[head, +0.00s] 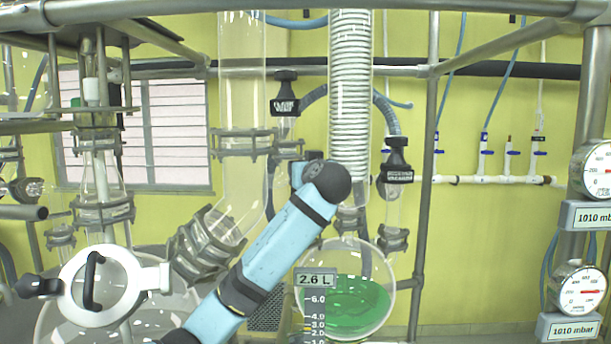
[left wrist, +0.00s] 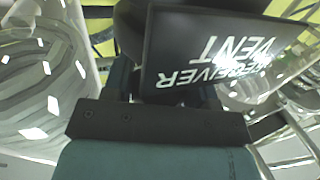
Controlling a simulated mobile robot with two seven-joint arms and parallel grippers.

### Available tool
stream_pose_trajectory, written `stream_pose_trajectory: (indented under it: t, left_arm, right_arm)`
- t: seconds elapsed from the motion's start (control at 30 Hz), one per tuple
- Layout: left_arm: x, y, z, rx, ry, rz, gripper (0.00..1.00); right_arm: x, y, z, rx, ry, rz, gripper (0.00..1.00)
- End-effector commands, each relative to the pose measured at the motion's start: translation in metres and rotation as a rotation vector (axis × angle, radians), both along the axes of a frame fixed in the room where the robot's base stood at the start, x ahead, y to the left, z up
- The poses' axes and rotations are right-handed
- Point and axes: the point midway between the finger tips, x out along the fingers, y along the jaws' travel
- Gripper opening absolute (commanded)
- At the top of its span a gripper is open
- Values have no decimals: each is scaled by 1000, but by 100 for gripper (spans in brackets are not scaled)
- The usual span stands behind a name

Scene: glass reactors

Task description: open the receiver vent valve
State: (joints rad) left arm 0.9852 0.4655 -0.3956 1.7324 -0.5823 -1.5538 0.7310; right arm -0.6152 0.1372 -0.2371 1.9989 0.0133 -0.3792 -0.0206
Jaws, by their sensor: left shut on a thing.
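The receiver vent valve shows in the left wrist view by its black tag (left wrist: 185,45), whose white lettering RECEIVER VENT appears upside down. My left gripper (left wrist: 165,96) is right at this tag, its dark fingers shut on the valve's handle part behind and below the tag. The exact contact is hidden by the tag and the gripper body. In the head view my blue left arm crosses the middle and hides its gripper. Two black-tagged valves show there, one up left of my wrist (head: 285,104) and one to its right (head: 398,173); their lettering is too small to read surely. My right gripper is not seen.
A round flask with green liquid (head: 357,305), marked 2.6 L, hangs below the coiled condenser (head: 350,95). Glass tubes with clamps stand close around my arm. Metal frame posts (head: 427,150) and two gauges (head: 593,170) are at the right. A white round lid (head: 70,290) is lower left.

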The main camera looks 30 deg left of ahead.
Motion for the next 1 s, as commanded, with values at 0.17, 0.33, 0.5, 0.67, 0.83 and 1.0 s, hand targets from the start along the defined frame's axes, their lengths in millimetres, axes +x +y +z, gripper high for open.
stream_pose_trajectory:
  t: [0.17,0.33,0.5,0.67,0.83,1.0]
  left_arm:
    - [1,0,-2,-1,2,68,29]
    - [0,1,-1,1,1,98,29]
    - [0,1,0,1,1,106,29]
    - [0,1,0,1,1,105,29]
    - [0,1,0,1,1,105,63]
    - [0,1,0,1,-1,104,63]
  right_arm:
    - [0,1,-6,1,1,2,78]
    - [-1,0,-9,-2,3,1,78]
    - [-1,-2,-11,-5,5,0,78]
    - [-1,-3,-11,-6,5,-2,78]
    - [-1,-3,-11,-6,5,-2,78]
    - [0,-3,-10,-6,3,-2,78]
